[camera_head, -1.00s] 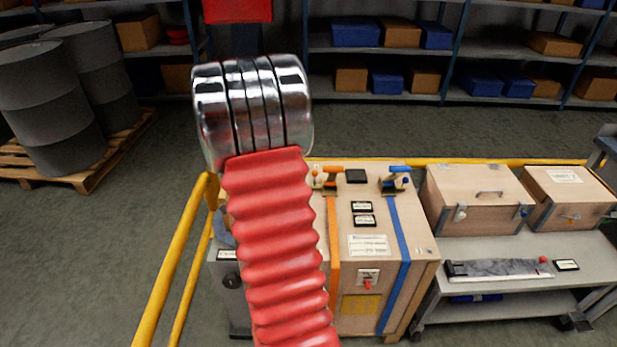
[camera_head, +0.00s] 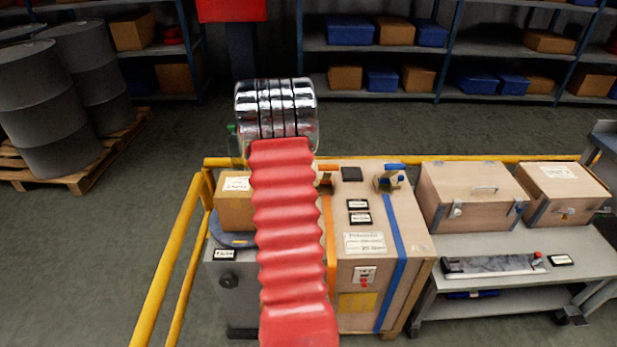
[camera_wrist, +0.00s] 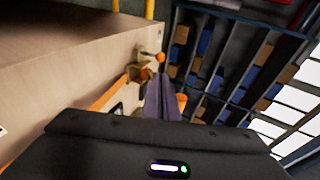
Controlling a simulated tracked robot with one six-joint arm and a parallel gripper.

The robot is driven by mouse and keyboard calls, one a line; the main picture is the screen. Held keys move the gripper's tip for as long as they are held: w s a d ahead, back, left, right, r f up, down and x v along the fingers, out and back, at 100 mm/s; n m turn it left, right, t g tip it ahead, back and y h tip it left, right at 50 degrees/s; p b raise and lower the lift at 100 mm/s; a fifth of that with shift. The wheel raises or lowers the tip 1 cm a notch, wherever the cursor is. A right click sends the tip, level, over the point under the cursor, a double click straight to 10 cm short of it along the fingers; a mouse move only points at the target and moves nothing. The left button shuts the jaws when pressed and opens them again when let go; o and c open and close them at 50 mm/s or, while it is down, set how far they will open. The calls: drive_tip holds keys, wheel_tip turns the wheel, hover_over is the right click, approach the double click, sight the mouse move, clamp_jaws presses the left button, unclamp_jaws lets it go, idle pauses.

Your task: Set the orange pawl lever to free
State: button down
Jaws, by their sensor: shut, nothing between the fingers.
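The orange strap's ratchet (camera_wrist: 138,72) sits on the edge of the wooden crate in the wrist view, left of my fingertips. A small orange lever with a round knob (camera_wrist: 160,57) stands out from it toward the right. My gripper (camera_wrist: 164,78) is shut and empty, its dark fingers pointing up the picture just below and right of the ratchet. I cannot tell from this view how far apart they are in depth. In the head view only a bit of the orange ratchet (camera_head: 326,181) shows; my red arm hides the rest, and my gripper is hidden.
The wooden crate (camera_head: 415,247) also carries a blue strap with its own ratchet (camera_head: 390,178), right of the orange strap (camera_head: 330,240). A yellow rail (camera_head: 168,265) runs left of and behind the crate. A cardboard box (camera_head: 233,212) stands left of my arm.

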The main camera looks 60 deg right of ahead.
drive_tip(key=x, duration=1.3)
drive_tip(key=shift+d+f, duration=0.15)
drive_tip(key=shift+f, duration=0.05)
drive_tip(key=shift+w, duration=0.1)
drive_tip(key=shift+w+d+r, duration=0.2)
drive_tip(key=shift+w+d, duration=0.15)
drive_tip(key=shift+d, duration=0.35)
drive_tip(key=shift+w+d+r, duration=0.15)
drive_tip(key=shift+w+d, duration=0.2)
drive_tip(key=shift+d, duration=0.35)
drive_tip(key=shift+r, duration=0.1)
drive_tip(key=shift+a+r, duration=0.3)
drive_tip(key=shift+r, duration=0.1)
drive_tip(key=a+r, duration=0.7)
drive_tip(key=r, duration=0.3)
drive_tip(key=shift+s+r, duration=0.3)
drive_tip(key=shift+s, duration=0.15)
